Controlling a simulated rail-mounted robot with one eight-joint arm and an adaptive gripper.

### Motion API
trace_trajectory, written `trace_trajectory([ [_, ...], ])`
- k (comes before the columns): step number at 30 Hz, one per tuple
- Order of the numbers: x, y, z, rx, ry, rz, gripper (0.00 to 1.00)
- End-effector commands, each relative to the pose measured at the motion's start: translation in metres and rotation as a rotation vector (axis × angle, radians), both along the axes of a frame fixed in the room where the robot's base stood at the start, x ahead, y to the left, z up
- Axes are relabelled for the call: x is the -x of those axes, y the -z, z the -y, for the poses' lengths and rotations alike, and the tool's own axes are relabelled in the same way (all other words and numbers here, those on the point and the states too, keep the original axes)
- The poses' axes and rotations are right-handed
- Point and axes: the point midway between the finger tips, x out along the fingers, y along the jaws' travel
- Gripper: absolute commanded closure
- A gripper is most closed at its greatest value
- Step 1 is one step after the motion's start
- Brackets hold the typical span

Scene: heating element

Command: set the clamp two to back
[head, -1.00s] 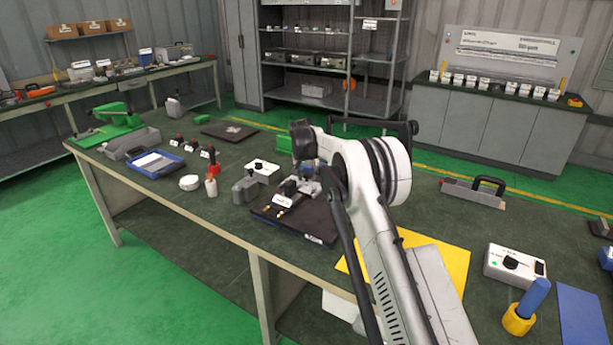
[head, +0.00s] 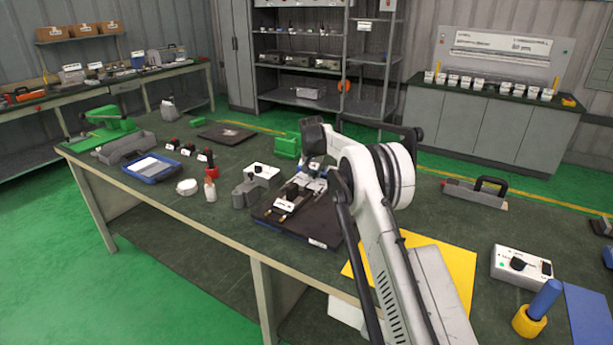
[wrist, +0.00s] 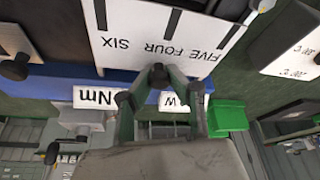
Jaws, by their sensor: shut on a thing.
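A black base plate (head: 322,238) lies on the green-topped bench. It carries a fixture (head: 290,196) with a white label and brass-coloured pins at its front. My gripper (head: 316,172) points down at the rear of this fixture in the head view. In the wrist view my gripper (wrist: 160,82) has its fingers drawn together over a small dark part, mostly hidden between them. I cannot read which clamp it is. A white label strip (wrist: 168,38) reading FIVE, FOUR, SIX lies just beyond the fingertips.
A green block (head: 287,145) stands behind the fixture. A grey block (head: 246,193) and a white switch box (head: 263,171) stand close on its left. A yellow sheet (head: 440,262) lies to the right under my arm. A handled grey box (head: 475,193) stands farther right.

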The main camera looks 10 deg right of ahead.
Motion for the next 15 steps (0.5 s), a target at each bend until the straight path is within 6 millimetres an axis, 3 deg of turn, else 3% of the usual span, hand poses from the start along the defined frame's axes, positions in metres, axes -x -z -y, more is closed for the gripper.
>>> trace_trajectory([
  [4,-0.0005,-0.0001,-0.0029,-0.001,-0.003,0.001,1.0],
  [5,-0.0004,0.0,-0.003,-0.001,-0.003,0.001,0.83],
  [10,-0.0004,0.0,-0.0029,-0.001,-0.003,0.001,0.61],
  [15,-0.0002,0.0,-0.0027,-0.001,-0.003,0.001,0.61],
])
